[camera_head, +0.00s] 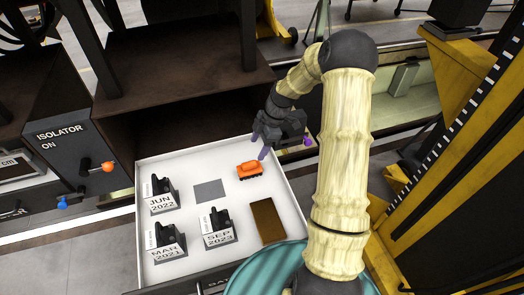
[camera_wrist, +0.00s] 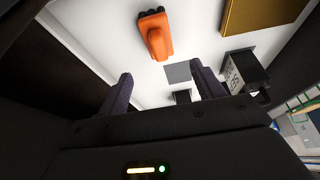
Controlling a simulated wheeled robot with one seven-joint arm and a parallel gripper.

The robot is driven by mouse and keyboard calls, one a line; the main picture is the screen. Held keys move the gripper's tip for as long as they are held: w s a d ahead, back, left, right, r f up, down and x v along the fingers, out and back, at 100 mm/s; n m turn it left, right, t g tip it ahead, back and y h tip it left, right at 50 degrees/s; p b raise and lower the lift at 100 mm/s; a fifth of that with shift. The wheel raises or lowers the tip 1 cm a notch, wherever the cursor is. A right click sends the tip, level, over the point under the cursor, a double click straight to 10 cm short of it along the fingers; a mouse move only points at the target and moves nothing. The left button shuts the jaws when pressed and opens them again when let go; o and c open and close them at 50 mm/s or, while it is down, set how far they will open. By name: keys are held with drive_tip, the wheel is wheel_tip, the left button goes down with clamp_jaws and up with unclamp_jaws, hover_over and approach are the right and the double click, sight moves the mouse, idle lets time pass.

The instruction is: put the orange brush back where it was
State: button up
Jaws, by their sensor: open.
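The orange brush (camera_head: 249,169) lies on the white floor of an open drawer (camera_head: 215,162), near its right back part. It also shows in the wrist view (camera_wrist: 156,36), apart from my fingers. My gripper (camera_head: 261,146) is above the back right of the drawer, just behind and above the brush. In the wrist view its two dark fingers (camera_wrist: 160,88) are spread with nothing between them. A grey square (camera_head: 209,190) is marked on the drawer floor left of the brush. A brown rectangle (camera_head: 267,221) lies in front of the brush.
Dark dated blocks stand in the drawer: JUN 2022 (camera_head: 160,197), MAR 2021 (camera_head: 165,244) and SEP 2023 (camera_head: 217,230). An isolator box (camera_head: 72,150) with an orange-ended lever is at the left. A teal round surface (camera_head: 265,275) is at the front. A yellow frame (camera_head: 445,110) stands at the right.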

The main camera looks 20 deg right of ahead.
drive_tip(key=s+a+r+m+t+h, duration=0.1)
drive_tip(key=s+a+r+m+h, duration=0.1)
drive_tip(key=s+r+m, duration=0.4)
drive_tip(key=s+a+r+m+t+h, duration=0.1)
drive_tip(key=s+r+m+h, duration=0.1)
drive_tip(key=s+r+m, duration=0.5)
drive_tip(key=s+m, duration=0.4)
drive_tip(key=s, duration=0.3)
drive_tip(key=shift+s+a+r+m+t, duration=0.15)
drive_tip(key=shift+s+a+m+t, duration=0.15)
drive_tip(key=shift+s+a+m, duration=0.1)
drive_tip(key=shift+w, duration=0.1)
